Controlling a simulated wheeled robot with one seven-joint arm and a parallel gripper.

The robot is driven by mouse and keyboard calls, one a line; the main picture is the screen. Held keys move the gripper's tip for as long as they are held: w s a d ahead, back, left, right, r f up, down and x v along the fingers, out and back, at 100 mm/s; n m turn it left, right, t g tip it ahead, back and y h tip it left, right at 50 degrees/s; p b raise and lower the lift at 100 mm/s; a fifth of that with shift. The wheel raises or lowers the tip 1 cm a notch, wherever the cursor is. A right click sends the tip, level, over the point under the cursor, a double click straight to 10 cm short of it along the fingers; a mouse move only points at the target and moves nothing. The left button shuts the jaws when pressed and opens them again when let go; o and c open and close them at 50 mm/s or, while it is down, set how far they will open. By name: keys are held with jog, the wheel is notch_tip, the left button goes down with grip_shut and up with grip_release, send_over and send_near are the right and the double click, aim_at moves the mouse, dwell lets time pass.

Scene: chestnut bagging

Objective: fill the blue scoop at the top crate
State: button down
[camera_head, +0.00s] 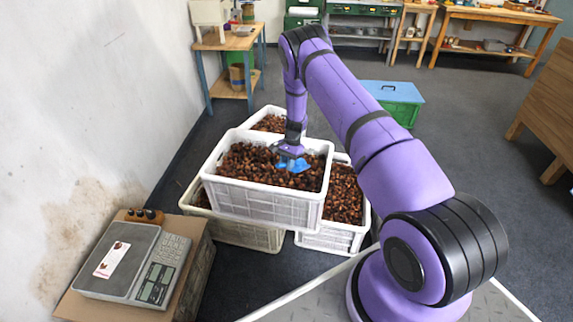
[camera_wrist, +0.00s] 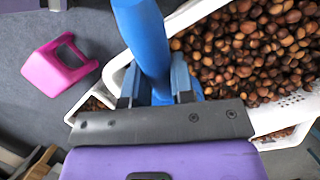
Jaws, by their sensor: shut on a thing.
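The top crate (camera_head: 268,201) is white, full of brown chestnuts, and rests on other crates. My gripper (camera_head: 291,151) is low over the chestnuts in its right half. The blue scoop (camera_head: 293,164) shows below my gripper, at or just above the chestnut surface; I cannot tell whether it touches them or holds any. In the wrist view my gripper (camera_wrist: 157,88) is shut on the scoop's thick blue handle (camera_wrist: 145,35), which runs up out of the frame. The scoop's bowl is not visible there. Chestnuts (camera_wrist: 250,45) in a white crate lie to the right.
More chestnut crates (camera_head: 334,238) stand under and behind the top one. A scale (camera_head: 125,262) sits on a box at lower left, near the wall. A green box with a blue lid (camera_head: 395,93) stands behind my arm. A pink object (camera_wrist: 60,66) lies on the floor.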

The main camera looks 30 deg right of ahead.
jog(key=w+d+f+h, duration=0.1)
jog(key=d+f, duration=0.1)
jog(key=f, duration=0.3)
jog(key=w+d+f+h, duration=0.1)
jog(key=d+f, duration=0.2)
jog(key=f, duration=0.3)
jog(key=w+d+f+t, duration=0.1)
jog(key=d+f, duration=0.2)
jog(key=f, duration=0.2)
jog(key=shift+w+f+h, duration=0.3)
jog(key=shift+f+h, duration=0.05)
jog(key=shift+h, duration=0.05)
jog(key=shift+s+a+r+t+h, duration=0.15)
jog(key=shift+a+r+t+h, duration=0.3)
jog(key=shift+r, duration=0.85)
jog(key=shift+s+a+r+t+h, duration=0.15)
jog(key=shift+r+h, duration=0.45)
jog(key=shift+r, duration=0.65)
jog(key=shift+s+a+r+t+h, duration=0.1)
jog(key=shift+a+r+t+h, duration=0.35)
jog(key=shift+r, duration=0.85)
jog(key=shift+d, duration=0.15)
jog(key=shift+s+d, duration=0.1)
